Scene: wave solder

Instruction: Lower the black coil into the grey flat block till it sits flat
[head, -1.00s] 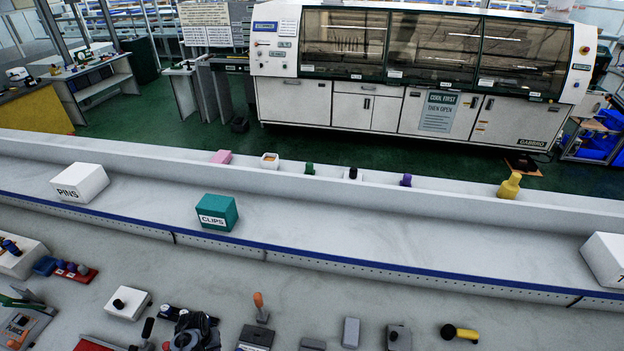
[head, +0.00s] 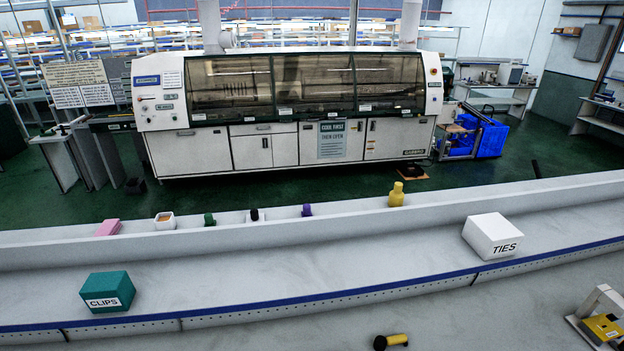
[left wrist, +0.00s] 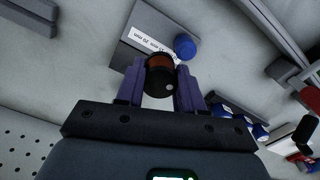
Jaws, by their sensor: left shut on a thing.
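In the left wrist view my left gripper (left wrist: 160,74) has its two purple fingers shut on the black coil (left wrist: 157,87), a short dark cylinder with a reddish-brown band and a small pale spot. Beyond it is a dark grey flat piece (left wrist: 128,58) with a white label and a round blue part (left wrist: 184,47) at its right edge. I cannot tell whether this is the grey flat block of the task, nor how far the coil is above it. No gripper shows in the head view, and my right gripper is not in view.
In the head view a teal CLIPS box (head: 107,291) and a white TIES box (head: 492,236) stand on the shelf. A yellow-and-black tool (head: 391,341) lies at the front edge. In the wrist view, blue cylinders (left wrist: 233,113) are at right, and a dark bar (left wrist: 33,9) is at upper left.

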